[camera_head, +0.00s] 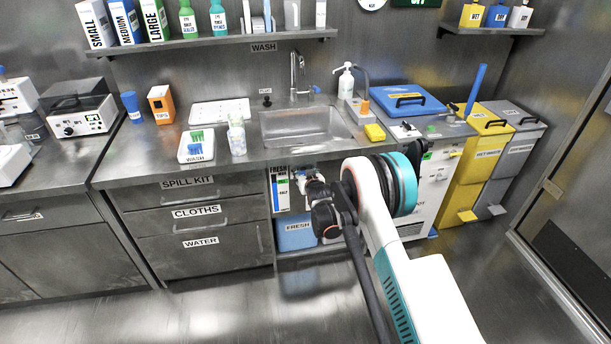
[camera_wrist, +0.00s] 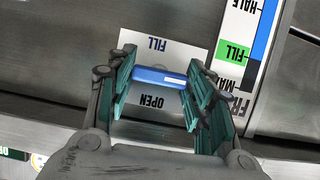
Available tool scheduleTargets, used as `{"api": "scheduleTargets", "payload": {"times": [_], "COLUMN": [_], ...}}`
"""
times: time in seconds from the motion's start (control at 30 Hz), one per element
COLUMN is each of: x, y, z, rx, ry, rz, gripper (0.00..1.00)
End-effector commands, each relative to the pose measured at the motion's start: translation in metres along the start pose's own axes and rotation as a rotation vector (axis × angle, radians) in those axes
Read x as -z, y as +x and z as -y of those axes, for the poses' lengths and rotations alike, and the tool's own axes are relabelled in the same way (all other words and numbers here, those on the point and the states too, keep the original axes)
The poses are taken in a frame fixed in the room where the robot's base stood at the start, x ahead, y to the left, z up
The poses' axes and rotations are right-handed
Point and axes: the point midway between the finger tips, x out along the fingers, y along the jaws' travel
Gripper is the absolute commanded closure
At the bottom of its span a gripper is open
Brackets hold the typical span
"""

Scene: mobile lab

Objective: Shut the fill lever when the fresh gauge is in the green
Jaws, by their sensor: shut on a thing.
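In the wrist view, my gripper (camera_wrist: 160,68) is shut on a blue lever handle (camera_wrist: 157,77), with a teal finger at each end of it. The handle lies crosswise over a white plate (camera_wrist: 190,52) marked FILL and, nearer my palm, OPEN; the lettering is upside down. The fresh gauge (camera_wrist: 228,78) is at the upper right, also upside down. In the head view, the gauge (camera_head: 281,191) shows left of my gripper (camera_head: 311,186); the lever is hidden there.
A blue FRESH container (camera_head: 296,235) stands in the open bay under the sink (camera_head: 305,127). Drawers (camera_head: 190,225) are left of the bay. A white cabinet (camera_head: 427,200) and yellow bin (camera_head: 478,160) stand right. The floor in front is clear.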

Motion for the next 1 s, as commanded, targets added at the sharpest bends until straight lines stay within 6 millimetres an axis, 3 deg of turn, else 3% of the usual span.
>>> {"api": "scheduleTargets", "payload": {"times": [0.1, 0.13, 0.2, 0.23, 0.67, 0.77, 1.0], "x": [0.0, 0.0, 0.0, 0.0, 0.0, 0.0, 0.0], "y": [0.0, 0.0, 0.0, 0.0, -0.005, -0.017, -0.066], "z": [0.0, 0.0, 0.0, 0.0, 0.0, 0.0, 0.0], "rx": [0.0, 0.0, 0.0, 0.0, 0.0, 0.0, 0.0], "ry": [-0.002, -0.002, -0.001, -0.001, 0.0, 0.0, -0.001], "rz": [0.0, 0.0, 0.0, 0.0, 0.0, 0.0, 0.0], "gripper": [0.76, 0.5, 0.34, 0.32, 0.32, 0.32, 0.32]}}
